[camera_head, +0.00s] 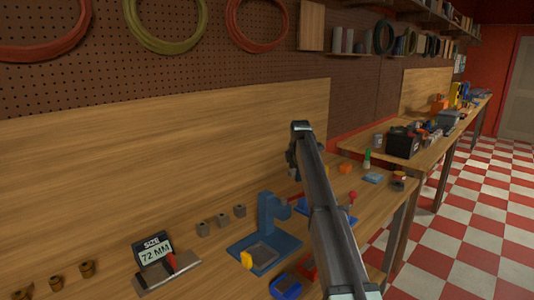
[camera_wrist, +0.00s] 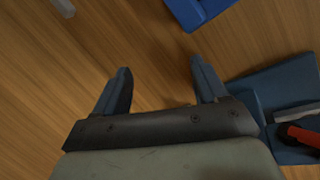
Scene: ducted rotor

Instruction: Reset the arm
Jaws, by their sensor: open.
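My gripper (camera_wrist: 160,82) shows in the wrist view with its two dark fingers spread apart and nothing between them. It hangs over bare wooden bench top. In the head view my arm crosses the middle of the picture from the lower right upward and hides part of the bench; the gripper's fingers cannot be made out there.
In the wrist view, a blue base (camera_wrist: 275,85) with a red-handled tool (camera_wrist: 300,135) lies right of the fingers, and a blue part (camera_wrist: 196,10) lies ahead.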

